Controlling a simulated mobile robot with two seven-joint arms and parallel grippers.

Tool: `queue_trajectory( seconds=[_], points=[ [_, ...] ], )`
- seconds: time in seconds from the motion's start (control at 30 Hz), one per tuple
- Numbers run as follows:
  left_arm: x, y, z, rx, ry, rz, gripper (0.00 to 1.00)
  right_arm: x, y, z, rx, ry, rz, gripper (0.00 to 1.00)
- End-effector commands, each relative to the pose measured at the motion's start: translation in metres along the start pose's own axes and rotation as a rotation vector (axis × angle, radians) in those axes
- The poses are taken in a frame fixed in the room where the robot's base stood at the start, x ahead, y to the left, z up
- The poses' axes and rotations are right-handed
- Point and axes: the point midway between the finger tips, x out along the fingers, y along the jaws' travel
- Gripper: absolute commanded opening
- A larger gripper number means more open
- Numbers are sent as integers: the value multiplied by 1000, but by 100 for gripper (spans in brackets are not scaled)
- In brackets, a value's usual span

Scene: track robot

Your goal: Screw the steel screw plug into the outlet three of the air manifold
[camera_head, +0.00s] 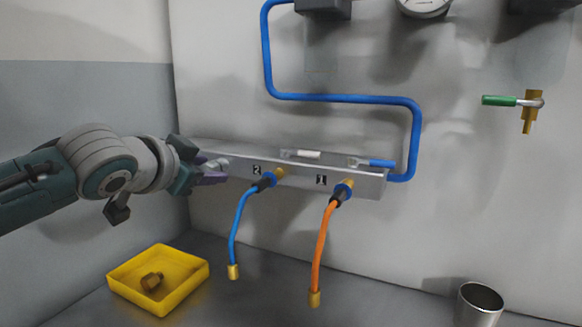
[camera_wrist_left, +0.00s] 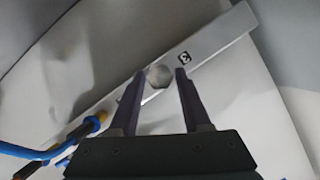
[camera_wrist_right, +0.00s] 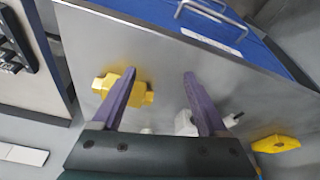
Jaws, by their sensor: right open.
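The air manifold (camera_head: 350,184) is a grey metal bar on the wall, with labels 2 and 1 in the head view. The label 3 (camera_wrist_left: 184,57) shows in the left wrist view. A round-looking steel screw plug (camera_wrist_left: 158,75) sits at the manifold's face beside that label. It also shows in the head view (camera_head: 216,165). My left gripper (camera_wrist_left: 160,73) is open, its fingertips on either side of the plug with a visible gap on the right. How deep the plug sits is hidden. My right gripper (camera_wrist_right: 159,76) is open and empty, away from the manifold.
Blue (camera_head: 240,225) and orange (camera_head: 322,240) hoses hang from outlets two and one. A steel cup (camera_head: 480,302) stands right. A yellow block (camera_wrist_right: 120,84) lies beyond my right gripper's left finger.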

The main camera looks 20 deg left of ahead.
Motion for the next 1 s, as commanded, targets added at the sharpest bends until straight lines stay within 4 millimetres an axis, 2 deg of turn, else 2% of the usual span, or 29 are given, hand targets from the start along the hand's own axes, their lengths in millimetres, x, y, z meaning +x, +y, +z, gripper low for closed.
queue_trajectory(
  seconds=[0.03,0.2,0.57,0.77,1.0],
  points=[
    [0,0,0,0,0,0,55,0,0,0,-1,0,0,76],
    [0,0,0,0,-1,0,74,0,1,0,-2,-1,2,76],
    [-5,0,0,1,-1,0,74,-1,1,0,-4,-1,3,76],
    [-29,0,0,4,0,1,74,-4,1,-1,-4,-1,3,76],
    [-70,0,1,2,0,1,74,-5,1,-1,-4,-1,3,76]
  ],
)
